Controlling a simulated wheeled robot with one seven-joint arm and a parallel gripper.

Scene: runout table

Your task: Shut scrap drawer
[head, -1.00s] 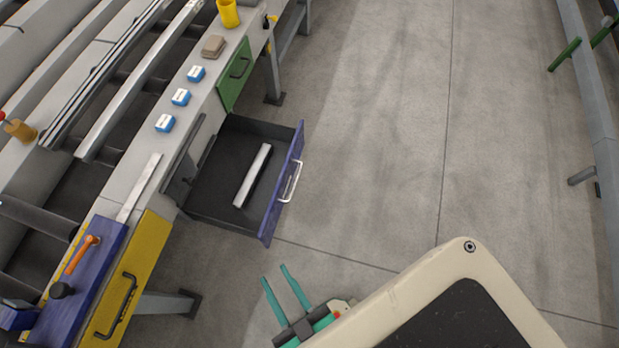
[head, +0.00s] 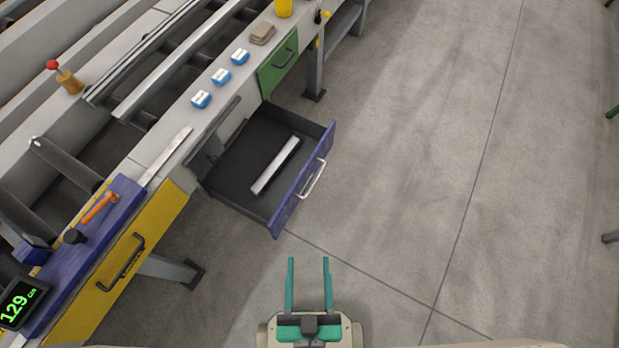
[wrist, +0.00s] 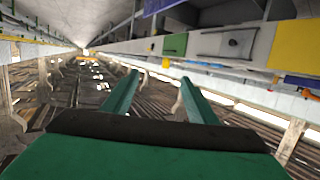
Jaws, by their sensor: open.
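The scrap drawer (head: 228,182) has a blue front (head: 290,203) with a pale bar handle (head: 312,179). It stands pulled out of the bench, between the green and yellow drawers, in the head view. A light metal offcut (head: 275,166) lies inside it. My gripper (head: 308,262) is open and empty, with two green fingers, over the floor just in front of and below the drawer front in the picture. It does not appear to touch the drawer. In the wrist view my open fingers (wrist: 155,85) point along the underside of a bench-like structure.
A green drawer (head: 278,65) and a yellow drawer (head: 140,245) are shut on either side. Several blue-and-white blocks (head: 221,76) sit on the bench top. A bench leg (head: 170,268) stands below the yellow drawer. The floor (head: 430,150) to the right is clear.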

